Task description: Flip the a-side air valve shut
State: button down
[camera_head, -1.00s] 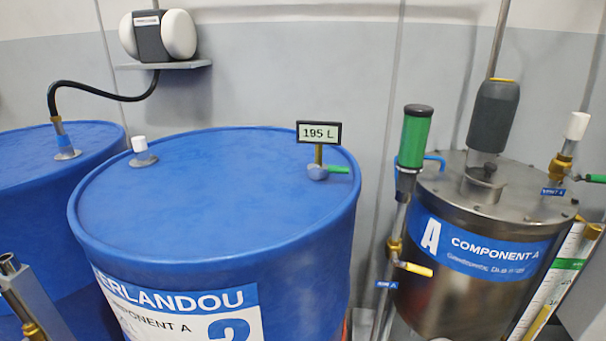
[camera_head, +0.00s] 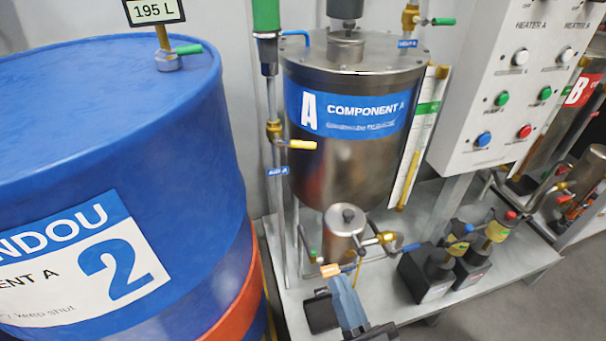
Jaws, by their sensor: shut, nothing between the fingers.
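The a-side air valve (camera_head: 274,130) is a brass body on the thin vertical pipe just left of the tank marked A. Its yellow lever (camera_head: 302,145) points right, roughly level and crosswise to the pipe. A small blue tag (camera_head: 278,171), which seems to read AIR A, is on the pipe below it. The steel component A tank (camera_head: 338,170) stands right behind the lever.
A blue drum (camera_head: 90,110) marked 2 fills the left side. A control panel (camera_head: 510,90) stands right of the tank. Small pumps (camera_head: 440,270) and piping crowd the grey platform (camera_head: 500,285). A blue-grey bar (camera_head: 348,300) rises at the bottom.

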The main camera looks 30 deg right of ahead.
aim_at(303, 145)
jog(key=w+d+f+m+h+b, duration=0.2)
jog(key=w+m+h+b, duration=0.15)
jog(key=w+h, duration=0.6)
jog(key=w+d+r+y, duration=0.1)
jog(key=w+d+r, duration=0.2)
jog(key=w, duration=0.3)
jog(key=w+d+r+y+p, duration=0.1)
jog(key=w+d+r+y, duration=0.1)
jog(key=w, duration=0.5)
notch_tip(303, 145, up, 3)
jog(key=shift+d+f+m, duration=0.2)
jog(key=shift+d+m, duration=0.15)
jog(key=shift+d, duration=0.25)
jog(key=n, duration=0.1)
jog(key=n+t+y, duration=0.1)
jog(key=n+y, duration=0.1)
jog(key=shift+s+d+r+n+t+y, duration=0.1)
jog(key=shift+d+r+n+t+y, duration=0.2)
jog(key=shift+r+t, duration=0.1)
jog(key=shift+d+r+n+p, duration=0.15)
jog(key=shift+r+n+p, duration=0.2)
jog(key=shift+p, duration=0.3)
jog(key=shift+s+f, duration=0.1)
jog(key=shift+f, duration=0.05)
